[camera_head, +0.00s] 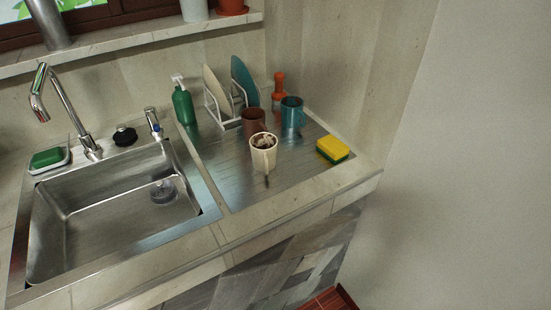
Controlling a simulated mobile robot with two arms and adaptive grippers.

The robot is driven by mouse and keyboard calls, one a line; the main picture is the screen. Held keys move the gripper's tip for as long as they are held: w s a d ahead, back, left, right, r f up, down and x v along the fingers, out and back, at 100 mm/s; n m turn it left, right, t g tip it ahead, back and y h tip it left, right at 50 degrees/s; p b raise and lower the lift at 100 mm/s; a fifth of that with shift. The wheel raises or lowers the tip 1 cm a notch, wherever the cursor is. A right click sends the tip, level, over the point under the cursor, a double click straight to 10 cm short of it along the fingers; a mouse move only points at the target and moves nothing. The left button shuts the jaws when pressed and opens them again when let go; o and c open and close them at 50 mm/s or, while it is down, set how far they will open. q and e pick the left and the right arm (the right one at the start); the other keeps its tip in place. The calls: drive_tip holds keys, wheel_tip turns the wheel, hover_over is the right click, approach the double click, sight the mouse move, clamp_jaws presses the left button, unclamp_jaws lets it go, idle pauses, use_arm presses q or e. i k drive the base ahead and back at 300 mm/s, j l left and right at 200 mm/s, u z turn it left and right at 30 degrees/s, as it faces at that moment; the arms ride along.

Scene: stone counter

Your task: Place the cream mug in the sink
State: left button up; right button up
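The cream mug (263,158) stands upright on the metal drainboard (222,172), right of the sink. Something brown or dark shows inside it. The sink (110,232) is a steel basin at the left with bare walls and floor and a round drain fitting (163,191) at its right end. Neither of my grippers is in view.
A brown mug (252,121) and a teal mug (291,113) stand close behind the cream mug. A yellow-green sponge (332,150) lies right. A dish rack (222,112) with plates and a green soap bottle (183,104) stand behind. The faucet (68,105) rises behind the sink.

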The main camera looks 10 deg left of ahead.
sight(126, 235)
drive_tip(key=k+j+z, duration=0.2)
drive_tip(key=j+z, duration=0.25)
drive_tip(key=k+j+z, duration=0.25)
drive_tip(key=z, duration=0.2)
